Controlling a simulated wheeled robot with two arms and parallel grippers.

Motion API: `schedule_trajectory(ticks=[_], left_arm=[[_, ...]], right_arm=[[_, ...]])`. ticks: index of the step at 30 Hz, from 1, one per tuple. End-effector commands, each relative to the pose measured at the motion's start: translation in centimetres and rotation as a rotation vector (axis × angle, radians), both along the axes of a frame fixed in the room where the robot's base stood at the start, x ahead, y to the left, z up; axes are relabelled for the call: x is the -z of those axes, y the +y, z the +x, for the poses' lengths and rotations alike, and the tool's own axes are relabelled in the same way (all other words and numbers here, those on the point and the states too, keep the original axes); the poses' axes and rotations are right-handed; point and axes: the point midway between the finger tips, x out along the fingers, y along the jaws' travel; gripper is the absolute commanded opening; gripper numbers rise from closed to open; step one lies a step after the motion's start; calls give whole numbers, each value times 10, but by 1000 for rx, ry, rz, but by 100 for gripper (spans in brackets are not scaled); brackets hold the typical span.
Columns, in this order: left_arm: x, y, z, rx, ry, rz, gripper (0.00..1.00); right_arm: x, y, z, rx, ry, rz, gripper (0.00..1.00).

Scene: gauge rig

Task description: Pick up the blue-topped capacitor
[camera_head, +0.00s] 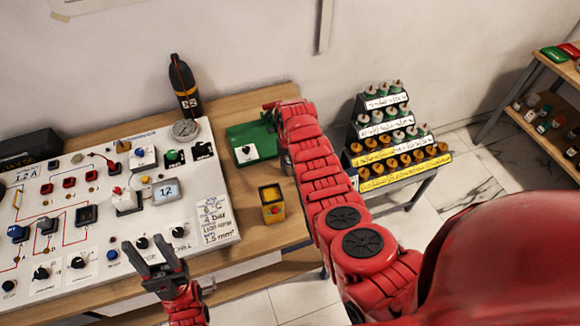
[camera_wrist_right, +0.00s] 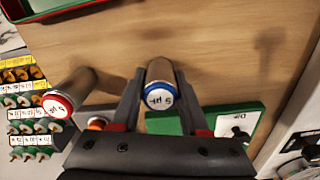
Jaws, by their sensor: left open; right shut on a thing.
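The blue-topped capacitor (camera_wrist_right: 158,98) is a metal cylinder with a white, blue-rimmed top, seen from above in the right wrist view. My right gripper (camera_wrist_right: 160,78) is shut on it, one finger on each side. A red-topped capacitor (camera_wrist_right: 62,103) stands apart, left of the fingers in that view. In the head view my right arm hides the blue-topped capacitor and most of the right gripper. My left gripper (camera_head: 143,243) is open and empty over the front edge of the white panel.
A green base (camera_head: 254,142) with a white dial plate sits beside my right arm. A yellow-and-black box (camera_head: 272,203) stands on the wooden table. The white control panel (camera_head: 215,185) lies left, a bottle (camera_head: 184,88) behind it. A stepped rack (camera_head: 395,140) stands right.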

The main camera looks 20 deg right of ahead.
Motion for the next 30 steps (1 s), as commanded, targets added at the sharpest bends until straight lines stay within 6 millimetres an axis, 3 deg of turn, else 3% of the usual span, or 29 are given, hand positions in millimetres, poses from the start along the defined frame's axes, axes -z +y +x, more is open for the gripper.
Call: schedule_trajectory(ticks=[1,3,17,23,30], left_arm=[[0,0,0,0,0,0,50],[0,0,0,0,0,0,50],[3,0,0,0,0,0,50],[10,0,0,0,0,0,50],[33,0,0,0,0,0,50]], right_arm=[[0,0,0,0,0,0,11],[0,0,0,0,0,0,0],[-4,0,0,1,1,1,0],[-19,-1,1,1,-3,-1,0],[-57,-1,3,1,-9,-1,0]])
